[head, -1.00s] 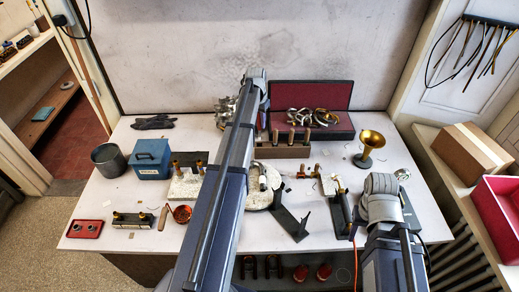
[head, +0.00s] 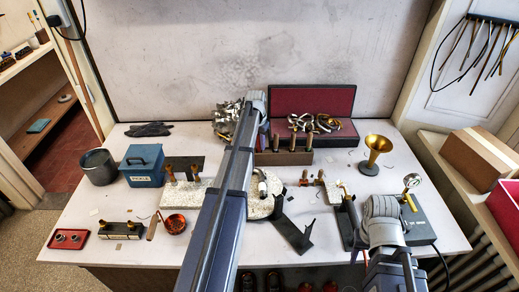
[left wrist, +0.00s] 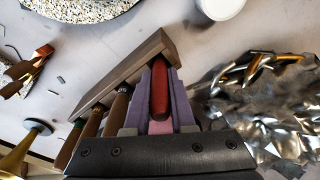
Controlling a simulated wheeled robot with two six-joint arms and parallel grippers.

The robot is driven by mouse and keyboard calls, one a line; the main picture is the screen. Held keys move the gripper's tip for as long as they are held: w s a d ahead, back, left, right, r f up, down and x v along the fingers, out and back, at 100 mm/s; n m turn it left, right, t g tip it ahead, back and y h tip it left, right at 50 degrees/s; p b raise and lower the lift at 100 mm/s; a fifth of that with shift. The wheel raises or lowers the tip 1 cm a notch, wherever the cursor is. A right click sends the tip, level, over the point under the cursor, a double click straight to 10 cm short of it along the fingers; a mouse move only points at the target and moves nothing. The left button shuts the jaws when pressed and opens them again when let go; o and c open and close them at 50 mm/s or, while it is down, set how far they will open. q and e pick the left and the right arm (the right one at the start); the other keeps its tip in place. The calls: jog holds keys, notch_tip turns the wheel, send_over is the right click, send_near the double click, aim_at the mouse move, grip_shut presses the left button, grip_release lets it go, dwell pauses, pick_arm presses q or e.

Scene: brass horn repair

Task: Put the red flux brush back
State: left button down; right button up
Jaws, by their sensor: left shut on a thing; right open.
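The red flux brush (left wrist: 160,92) shows in the left wrist view as a red handle between the purple fingers of my left gripper (left wrist: 161,75), which is shut on it. It is at the right end of the wooden rack (left wrist: 116,72), close beside or over it; I cannot tell whether it sits in a slot. Several brown handles stand in the rack to its left.
An open red-lined case (head: 312,103) lies behind the rack. Crumpled shiny metal (left wrist: 262,98) is close to the right of the brush in the left wrist view. A brass funnel-shaped piece (head: 377,150) stands at the right, and a blue box (head: 143,166) at the left.

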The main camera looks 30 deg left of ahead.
pick_arm(q)
jog(key=shift+f, duration=0.1)
jog(key=shift+f, duration=0.1)
jog(key=shift+f, duration=0.15)
jog(key=c, duration=0.8)
grip_release()
jog(key=shift+o, duration=0.2)
notch_tip(320, 180, up, 12)
jog(key=s+p, duration=0.1)
jog(key=p, duration=1.1)
jog(key=shift+s+r, duration=0.2)
jog(key=shift+s, duration=0.05)
